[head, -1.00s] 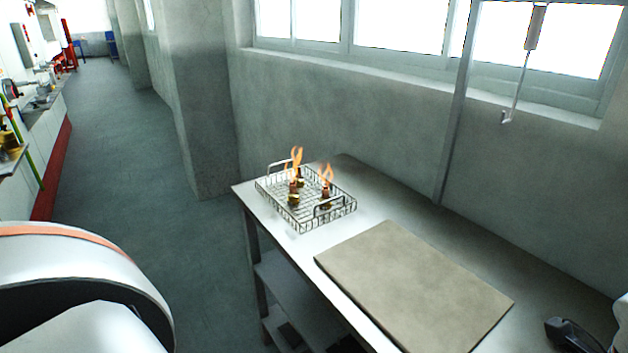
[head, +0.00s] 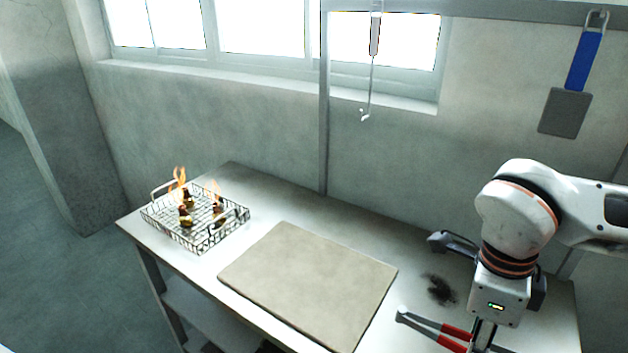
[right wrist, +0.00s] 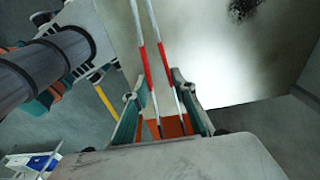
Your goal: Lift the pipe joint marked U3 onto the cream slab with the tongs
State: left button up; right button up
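Small brass pipe joints (head: 186,220) stand in a wire basket (head: 200,245) at the left end of the table, with orange flames above them. I cannot read any marks, so I cannot tell which is U3. The bare cream slab (head: 308,280) lies right of the basket. The red-handled tongs (head: 432,325) point left, just right of the slab. My right gripper (head: 480,342) is at their handles. In the right wrist view its fingers (right wrist: 160,105) close in on both sides of the tongs (right wrist: 142,50). My left gripper is out of view.
A black handled object (head: 452,243) and a dark smudge (head: 440,289) are on the table behind the tongs. A hook (head: 370,70) and a blue-handled spatula (head: 575,85) hang above. A post (head: 323,120) stands at the table's back.

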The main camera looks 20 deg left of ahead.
jog(key=shift+r, duration=0.9)
jog(key=shift+d, duration=0.1)
jog(key=d+n+t+y, duration=0.1)
jog(key=d+n, duration=0.9)
jog(key=n, duration=1.1)
jog(key=shift+w+d+r+t, duration=0.15)
jog(key=shift+w+r+t, duration=0.2)
jog(key=shift+w, duration=0.1)
